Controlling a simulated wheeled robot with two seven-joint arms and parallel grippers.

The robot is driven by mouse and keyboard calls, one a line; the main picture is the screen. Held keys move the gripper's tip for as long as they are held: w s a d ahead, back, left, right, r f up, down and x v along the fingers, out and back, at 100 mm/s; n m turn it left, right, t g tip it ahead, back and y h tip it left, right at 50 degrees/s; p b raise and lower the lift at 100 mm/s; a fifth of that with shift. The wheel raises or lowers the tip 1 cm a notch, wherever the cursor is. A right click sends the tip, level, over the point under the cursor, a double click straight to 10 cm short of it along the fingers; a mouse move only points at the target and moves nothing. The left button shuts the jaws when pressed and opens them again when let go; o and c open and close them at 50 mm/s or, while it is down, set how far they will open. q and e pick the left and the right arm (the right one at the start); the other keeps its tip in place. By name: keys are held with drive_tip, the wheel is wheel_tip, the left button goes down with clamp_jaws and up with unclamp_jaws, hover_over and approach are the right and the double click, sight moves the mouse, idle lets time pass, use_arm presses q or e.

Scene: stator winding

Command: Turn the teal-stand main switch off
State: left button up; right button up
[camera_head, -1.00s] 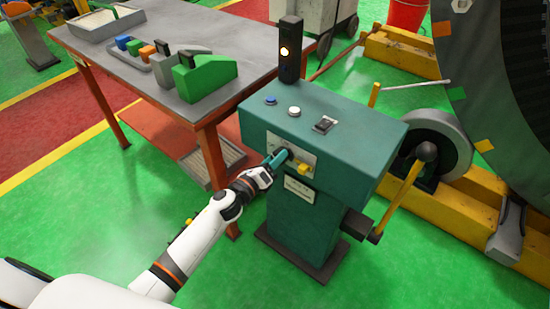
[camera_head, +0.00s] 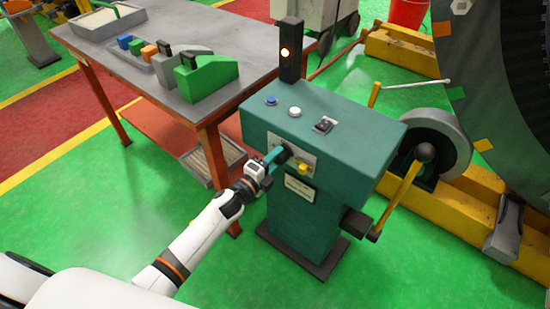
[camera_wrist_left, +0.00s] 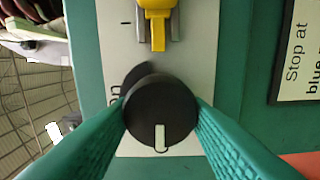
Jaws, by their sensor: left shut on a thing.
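The teal stand (camera_head: 345,145) stands in the middle of the head view, with a pale switch plate on its front. The main switch is a round black knob (camera_wrist_left: 160,108) in the left wrist view. Its white mark points to the bottom of the picture, and the partly hidden word "on" is at its left. My left gripper (camera_head: 279,156) reaches the plate. In the left wrist view its two teal fingers (camera_wrist_left: 163,112) are shut on the knob, one on each side. The knob is mostly hidden in the head view. My right gripper is not in view.
A yellow part (camera_wrist_left: 157,22) sits beside the knob on the plate. A grey-topped table (camera_head: 130,70) stands at the left, and a yellow-handled lever (camera_head: 400,195) sticks out at the stand's right. Green floor is clear in front.

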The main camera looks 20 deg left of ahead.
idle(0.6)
use_arm(q)
drive_tip(key=o, duration=1)
drive_tip(key=shift+c, duration=0.2)
drive_tip(key=v, duration=1.2)
drive_tip(key=shift+b, duration=0.4)
drive_tip(key=shift+f+n, duration=0.1)
drive_tip(key=shift+n, duration=0.2)
